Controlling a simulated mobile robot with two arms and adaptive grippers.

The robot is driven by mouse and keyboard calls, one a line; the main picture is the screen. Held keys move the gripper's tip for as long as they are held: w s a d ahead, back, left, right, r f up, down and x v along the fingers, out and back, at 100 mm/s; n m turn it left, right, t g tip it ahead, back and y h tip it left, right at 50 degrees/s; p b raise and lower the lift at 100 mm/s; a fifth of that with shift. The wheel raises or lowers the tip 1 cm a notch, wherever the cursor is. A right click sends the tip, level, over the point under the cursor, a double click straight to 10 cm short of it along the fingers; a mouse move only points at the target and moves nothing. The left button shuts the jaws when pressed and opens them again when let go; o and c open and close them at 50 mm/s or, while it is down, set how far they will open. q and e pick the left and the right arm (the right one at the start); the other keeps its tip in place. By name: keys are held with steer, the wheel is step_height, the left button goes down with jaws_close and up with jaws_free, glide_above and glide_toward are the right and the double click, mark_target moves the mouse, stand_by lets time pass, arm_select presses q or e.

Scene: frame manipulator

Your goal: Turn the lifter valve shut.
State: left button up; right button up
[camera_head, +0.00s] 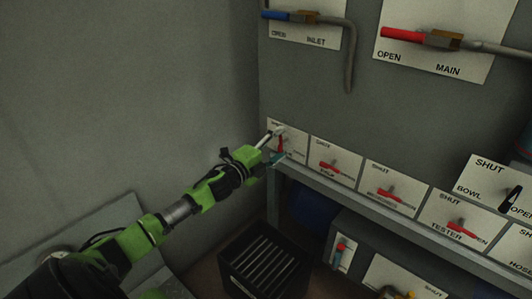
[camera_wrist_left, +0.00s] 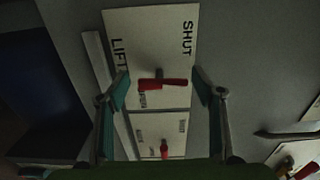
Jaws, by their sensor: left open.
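The lifter valve is a red handle (camera_head: 281,145) on the leftmost small white plate (camera_head: 298,143) of the row. In the left wrist view the red handle (camera_wrist_left: 163,82) lies level across the picture, along the plate's own up-down direction. The words SHUT and LIFT show sideways on its plate (camera_wrist_left: 152,45); more lettering is partly hidden by the handle. My left gripper (camera_head: 273,148) is at this plate, open, its fingers on both sides of the handle (camera_wrist_left: 160,88). Gaps show between handle and fingers in the wrist view. My right gripper is out of view.
More red valve handles (camera_head: 329,166) follow to the right, lying crosswise on their plates. A black-handled BOWL valve (camera_head: 511,199) stands out at the far right. Larger INLET (camera_head: 290,16) and MAIN (camera_head: 402,35) valves sit above. A dark slatted box (camera_head: 262,262) stands below; a wall closes the left.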

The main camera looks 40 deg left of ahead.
arm_select(q)
steer(key=s, duration=1.1)
steer(key=shift+s+a, duration=0.15)
steer(key=shift+a, duration=0.3)
